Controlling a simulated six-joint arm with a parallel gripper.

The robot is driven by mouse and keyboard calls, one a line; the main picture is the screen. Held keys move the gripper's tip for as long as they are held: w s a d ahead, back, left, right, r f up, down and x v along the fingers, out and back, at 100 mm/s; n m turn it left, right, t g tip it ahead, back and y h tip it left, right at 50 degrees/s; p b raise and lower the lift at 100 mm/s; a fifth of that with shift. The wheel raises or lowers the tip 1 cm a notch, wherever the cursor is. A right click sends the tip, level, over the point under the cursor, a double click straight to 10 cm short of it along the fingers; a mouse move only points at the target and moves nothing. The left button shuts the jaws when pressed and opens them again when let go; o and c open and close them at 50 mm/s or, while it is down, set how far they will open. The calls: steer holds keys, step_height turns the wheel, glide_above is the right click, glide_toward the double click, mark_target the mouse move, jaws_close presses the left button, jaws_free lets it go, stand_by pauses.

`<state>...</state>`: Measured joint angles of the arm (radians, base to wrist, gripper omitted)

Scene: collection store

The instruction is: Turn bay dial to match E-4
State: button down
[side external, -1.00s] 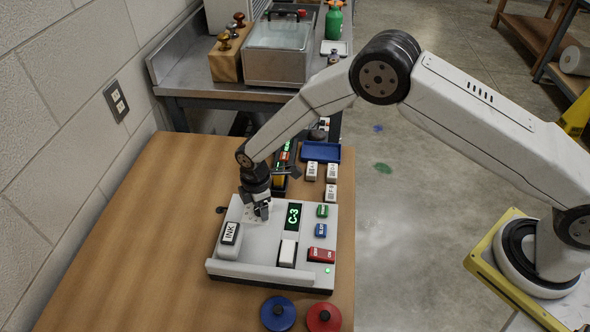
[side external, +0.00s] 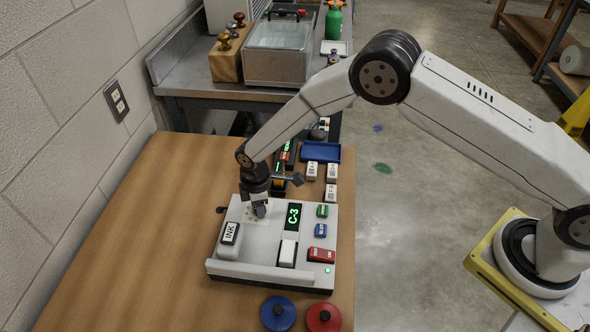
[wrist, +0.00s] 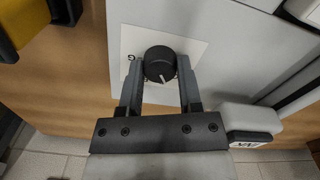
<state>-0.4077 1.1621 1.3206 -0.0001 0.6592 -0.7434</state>
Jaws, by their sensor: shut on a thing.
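The bay dial (wrist: 160,62) is a round black knob with a white pointer line on a pale square plate. In the wrist view the pointer aims down and slightly right. My gripper (wrist: 160,78) is shut on the dial, one finger on each side; in the side view my gripper (side external: 260,212) hides the dial. The dial sits on the far left part of a light grey console (side external: 222,262). The console's display (side external: 293,216) reads C-3 in green. Most of the plate's markings are hidden; one character shows left of the knob.
An INK block (side external: 230,234), a white rocker (side external: 288,253), and green (side external: 322,211), blue (side external: 320,230) and red (side external: 321,255) buttons are on the console. A blue tray (side external: 322,152) and white labelled blocks lie behind. The wooden table (side external: 130,250) is clear at left.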

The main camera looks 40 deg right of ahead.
steer(key=m, duration=0.5)
steer(key=shift+m, duration=0.3)
steer(key=m, duration=0.4)
steer(key=shift+m, duration=0.3)
steer(key=shift+c, duration=1.4)
jaws_free()
steer(key=shift+r, duration=0.1)
steer(key=shift+r, duration=3.8)
